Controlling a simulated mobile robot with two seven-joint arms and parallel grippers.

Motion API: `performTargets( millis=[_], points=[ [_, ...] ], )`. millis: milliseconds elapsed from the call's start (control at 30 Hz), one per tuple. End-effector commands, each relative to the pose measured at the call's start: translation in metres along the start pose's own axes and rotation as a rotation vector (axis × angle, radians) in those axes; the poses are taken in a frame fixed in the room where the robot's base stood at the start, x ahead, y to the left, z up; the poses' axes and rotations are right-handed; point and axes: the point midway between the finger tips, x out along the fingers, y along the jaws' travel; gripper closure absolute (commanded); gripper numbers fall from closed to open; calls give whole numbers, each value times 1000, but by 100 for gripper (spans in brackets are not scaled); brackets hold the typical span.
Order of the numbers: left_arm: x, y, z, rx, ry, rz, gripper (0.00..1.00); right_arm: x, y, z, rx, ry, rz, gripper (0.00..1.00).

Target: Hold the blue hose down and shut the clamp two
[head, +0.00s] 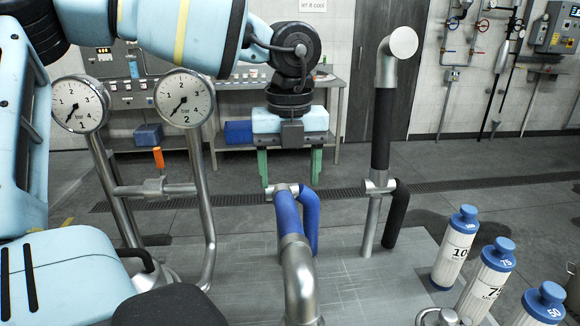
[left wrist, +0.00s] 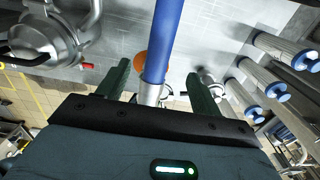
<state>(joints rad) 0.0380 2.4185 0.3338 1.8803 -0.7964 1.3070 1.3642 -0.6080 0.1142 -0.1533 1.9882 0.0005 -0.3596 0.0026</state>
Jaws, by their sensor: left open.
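The blue hose (head: 288,216) arches from a bright metal pipe in the foreground up to a metal fitting, with a second blue length (head: 310,212) beside it. My left gripper (head: 291,180) points down above the hose top, its two green fingers spread. In the left wrist view the blue hose (left wrist: 164,40) runs between the open fingers (left wrist: 158,68); I cannot tell whether it touches them. Its lower end meets a metal sleeve (left wrist: 149,93). I cannot make out clamp two. My right gripper is not in view.
A black hose on a steel post (head: 381,130) stands right of the blue one. Several blue-capped white cylinders (head: 456,246) stand at the right front. Two pressure gauges (head: 185,98) and an orange-handled valve (head: 158,157) are at left. The grey plate (head: 348,285) between is mostly bare.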

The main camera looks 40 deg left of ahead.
Motion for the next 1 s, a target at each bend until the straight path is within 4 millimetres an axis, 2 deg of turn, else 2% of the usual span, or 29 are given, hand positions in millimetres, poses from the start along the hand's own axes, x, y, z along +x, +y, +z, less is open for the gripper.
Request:
performTargets(
  millis=[167, 767, 1000],
  points=[
    [10, 0, 0, 0, 2, 2, 35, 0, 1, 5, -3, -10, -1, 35],
    [71, 0, 0, 1, 2, 1, 35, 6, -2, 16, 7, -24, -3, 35],
    [99, 0, 0, -1, 4, 4, 35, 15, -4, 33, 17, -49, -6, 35]
  ],
)
